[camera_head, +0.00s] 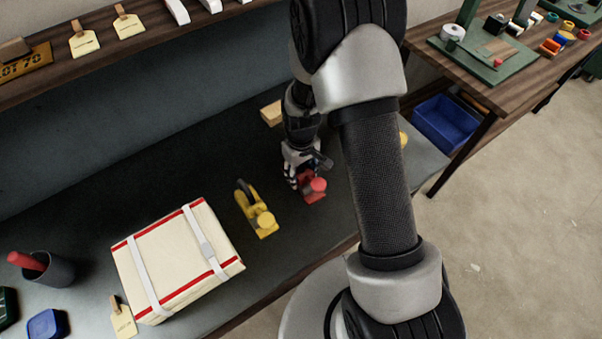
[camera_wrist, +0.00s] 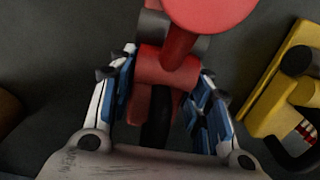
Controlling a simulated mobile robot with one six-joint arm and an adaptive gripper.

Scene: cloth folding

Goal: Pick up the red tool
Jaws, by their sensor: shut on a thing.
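The red tool (camera_head: 314,188) is on the dark bench top in the head view, at the end of my arm. My gripper (camera_head: 305,172) is around it, partly hidden by my own arm. In the wrist view the red tool (camera_wrist: 168,66) fills the upper middle, with a round red knob nearest the camera. My gripper (camera_wrist: 160,100) has a blue-lined finger on each side of the tool's body and is shut on it. I cannot tell whether the tool is lifted off the bench.
A yellow tool (camera_head: 257,212) stands close to the left of the red one; it also shows in the wrist view (camera_wrist: 290,85). A cream box with straps (camera_head: 176,262) lies further left. A small wooden block (camera_head: 271,113) is behind. A shelf (camera_head: 140,45) runs above the bench's back.

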